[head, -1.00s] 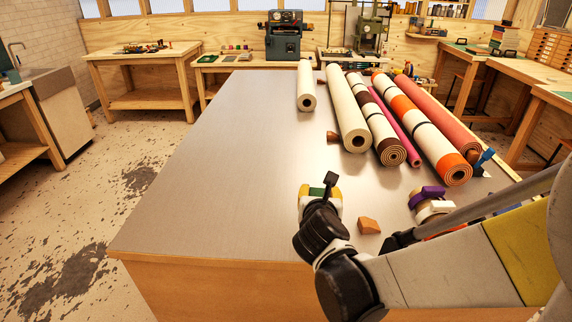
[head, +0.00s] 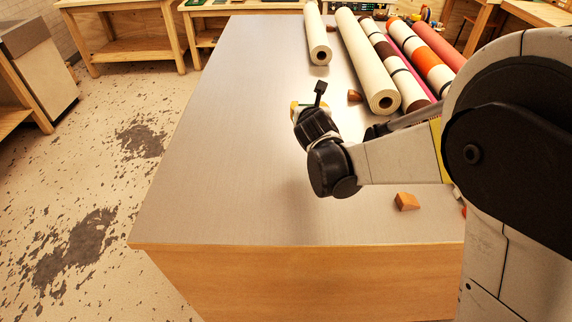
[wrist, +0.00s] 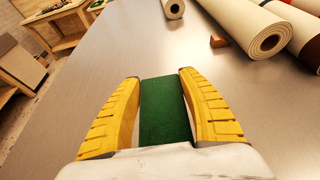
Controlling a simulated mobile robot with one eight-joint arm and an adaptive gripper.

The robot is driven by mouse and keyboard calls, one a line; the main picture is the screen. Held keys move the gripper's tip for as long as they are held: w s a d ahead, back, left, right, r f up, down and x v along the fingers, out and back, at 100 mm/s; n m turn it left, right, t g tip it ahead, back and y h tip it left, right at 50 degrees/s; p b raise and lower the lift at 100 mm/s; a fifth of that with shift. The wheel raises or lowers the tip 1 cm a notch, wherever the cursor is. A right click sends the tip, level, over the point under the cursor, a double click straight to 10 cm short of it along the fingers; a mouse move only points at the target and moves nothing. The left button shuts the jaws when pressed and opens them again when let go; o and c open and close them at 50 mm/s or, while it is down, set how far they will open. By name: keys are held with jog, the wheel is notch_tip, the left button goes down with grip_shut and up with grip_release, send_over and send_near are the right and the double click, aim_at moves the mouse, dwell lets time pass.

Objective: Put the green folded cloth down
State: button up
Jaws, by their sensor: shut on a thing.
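The green folded cloth (wrist: 165,112) sits between the two yellow fingers of my gripper (wrist: 162,95) in the wrist view. The fingers are shut on it from both sides. In the head view my gripper (head: 297,106) is over the metal-topped table (head: 235,150), left of the rolls, and mostly hidden behind my wrist. Only a small bit of green shows there. I cannot tell the exact height of the cloth above the table top.
Several rolls lie at the table's back right, the nearest a cream roll (head: 367,65). A smaller cream roll (head: 317,38) lies left of it. Brown wedges (head: 354,96) and (head: 406,201) sit on the table. The table's left and middle are bare.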

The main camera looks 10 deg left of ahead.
jog(key=b, duration=0.5)
send_over(281, 163)
notch_tip(281, 163, down, 7)
jog(key=shift+f+b, duration=0.85)
jog(key=shift+f, duration=1.1)
jog(key=shift+f, duration=0.2)
jog(key=o, duration=1.1)
jog(key=shift+o, duration=0.2)
jog(key=shift+r, duration=0.1)
